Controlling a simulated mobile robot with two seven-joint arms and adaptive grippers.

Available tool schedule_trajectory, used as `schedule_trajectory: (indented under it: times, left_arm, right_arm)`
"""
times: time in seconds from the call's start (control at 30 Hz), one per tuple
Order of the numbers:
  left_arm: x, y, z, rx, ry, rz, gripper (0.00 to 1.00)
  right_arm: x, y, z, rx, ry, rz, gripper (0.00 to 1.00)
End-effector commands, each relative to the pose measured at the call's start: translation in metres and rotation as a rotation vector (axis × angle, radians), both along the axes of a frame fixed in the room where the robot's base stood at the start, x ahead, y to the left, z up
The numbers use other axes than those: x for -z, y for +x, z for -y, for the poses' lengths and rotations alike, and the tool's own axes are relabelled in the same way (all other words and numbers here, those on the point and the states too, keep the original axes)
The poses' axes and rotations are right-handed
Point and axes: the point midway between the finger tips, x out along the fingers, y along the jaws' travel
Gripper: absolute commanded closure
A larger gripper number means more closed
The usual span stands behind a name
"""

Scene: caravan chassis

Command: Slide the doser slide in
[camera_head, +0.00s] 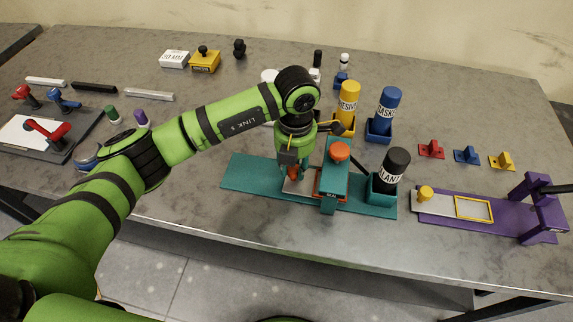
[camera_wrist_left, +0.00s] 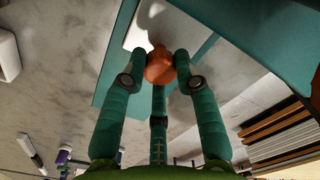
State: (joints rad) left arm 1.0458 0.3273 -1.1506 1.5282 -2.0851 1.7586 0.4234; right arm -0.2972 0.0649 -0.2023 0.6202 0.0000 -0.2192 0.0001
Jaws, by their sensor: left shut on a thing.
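The doser is a teal board (camera_head: 248,173) with a teal upright housing (camera_head: 331,180) over it and an orange knob (camera_head: 340,151) on top. A pale doser slide (camera_head: 291,186) lies on the board at the housing's left side, mostly hidden by my gripper. My left gripper (camera_head: 289,170) points down over it. In the left wrist view my left gripper (camera_wrist_left: 158,75) has its fingers closed around the slide's round orange knob (camera_wrist_left: 160,66), above the pale slide plate (camera_wrist_left: 150,25). How far the slide sits under the housing is hidden. My right gripper is not in view.
A black-capped bottle (camera_head: 395,164) in a teal holder stands at the board's right end. Yellow (camera_head: 348,98) and blue (camera_head: 388,107) bottles stand behind. A purple fixture (camera_head: 489,215) with a yellow-knobbed slide lies at right. The board's front edge is near the table edge.

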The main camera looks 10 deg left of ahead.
Motion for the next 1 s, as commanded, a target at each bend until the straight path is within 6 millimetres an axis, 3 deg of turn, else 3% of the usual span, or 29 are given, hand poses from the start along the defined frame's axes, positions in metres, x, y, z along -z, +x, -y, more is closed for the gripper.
schedule_trajectory:
  times: [0.13,0.17,0.2,0.63,1.0]
  left_arm:
    - [0.001,-0.002,0.002,0.005,-0.003,-0.004,1.00]
    - [0.001,-0.002,0.002,0.005,-0.004,-0.003,0.57]
    - [0.001,-0.002,0.002,0.005,-0.004,-0.003,0.46]
    - [-0.007,0.000,0.001,0.003,-0.003,0.002,0.46]
    - [-0.080,0.000,0.002,0.003,-0.003,0.004,0.46]
  right_arm:
    - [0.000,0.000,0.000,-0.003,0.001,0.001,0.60]
    - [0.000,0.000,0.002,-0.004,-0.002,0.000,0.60]
    - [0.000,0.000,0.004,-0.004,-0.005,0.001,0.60]
    - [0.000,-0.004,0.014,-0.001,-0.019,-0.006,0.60]
    - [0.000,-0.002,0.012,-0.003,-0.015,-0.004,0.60]
